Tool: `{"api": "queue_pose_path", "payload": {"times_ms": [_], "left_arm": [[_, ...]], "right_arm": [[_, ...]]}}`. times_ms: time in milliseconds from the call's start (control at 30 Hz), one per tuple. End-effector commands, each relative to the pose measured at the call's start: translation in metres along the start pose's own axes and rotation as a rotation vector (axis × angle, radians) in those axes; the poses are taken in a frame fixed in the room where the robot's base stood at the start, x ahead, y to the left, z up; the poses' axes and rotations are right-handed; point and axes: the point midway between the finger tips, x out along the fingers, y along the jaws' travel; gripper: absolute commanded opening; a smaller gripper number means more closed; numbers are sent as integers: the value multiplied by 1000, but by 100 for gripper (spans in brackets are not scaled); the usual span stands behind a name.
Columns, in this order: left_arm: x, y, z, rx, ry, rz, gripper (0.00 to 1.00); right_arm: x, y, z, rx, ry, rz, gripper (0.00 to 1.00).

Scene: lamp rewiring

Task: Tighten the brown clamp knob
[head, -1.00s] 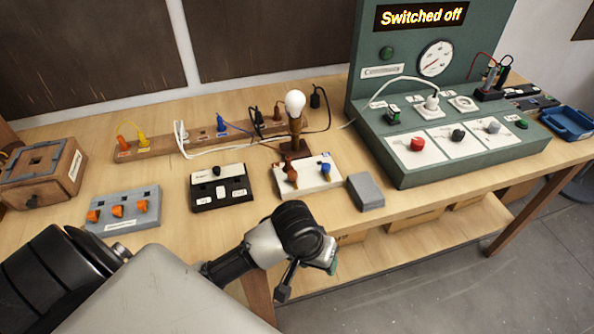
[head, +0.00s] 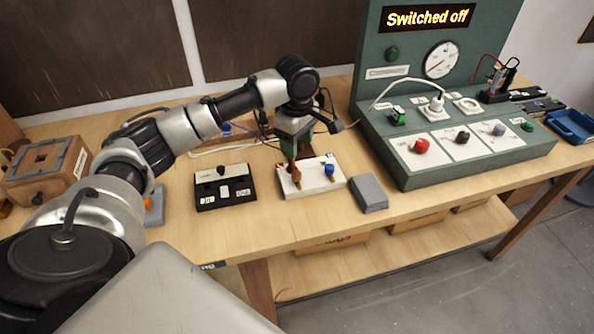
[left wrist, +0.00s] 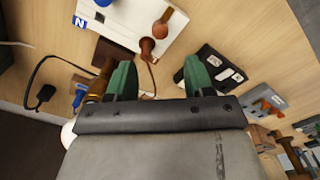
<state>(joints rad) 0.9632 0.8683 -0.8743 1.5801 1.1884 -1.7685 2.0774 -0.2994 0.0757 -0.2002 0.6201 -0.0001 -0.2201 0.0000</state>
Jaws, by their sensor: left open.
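The brown clamp knob (head: 295,176) stands on the left part of a white terminal block (head: 312,184). A blue knob (head: 329,170) is on the block's right part. My left gripper (head: 297,150) points down just above and behind the brown knob. In the left wrist view, its green fingers (left wrist: 160,77) are apart with nothing between them. The brown knob (left wrist: 147,46) shows there beyond the fingertips, apart from them. My right gripper is not in view.
A black switch block (head: 224,188) lies left of the terminal block and a grey block (head: 367,192) right of it. The green control panel (head: 455,160) stands at the right. The lamp's brown stand (left wrist: 98,88) is close beside one finger.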

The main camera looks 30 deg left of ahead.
Motion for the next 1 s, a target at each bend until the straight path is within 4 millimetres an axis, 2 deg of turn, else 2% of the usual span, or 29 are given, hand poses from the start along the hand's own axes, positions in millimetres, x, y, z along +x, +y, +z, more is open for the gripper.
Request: {"api": "queue_pose_path", "payload": {"times_ms": [300, 500, 700, 933, 1000], "left_arm": [[59, -1, 0, 4, 1, -4, 53], [88, -1, 0, 5, 2, -1, 53], [99, -1, 1, 7, 2, 1, 53], [99, -1, 1, 7, 1, 1, 53], [99, -1, 1, 7, 1, 1, 43]], "right_arm": [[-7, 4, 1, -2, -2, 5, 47], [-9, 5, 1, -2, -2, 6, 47], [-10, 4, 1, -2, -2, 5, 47], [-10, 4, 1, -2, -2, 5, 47], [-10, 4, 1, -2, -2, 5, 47]]}}
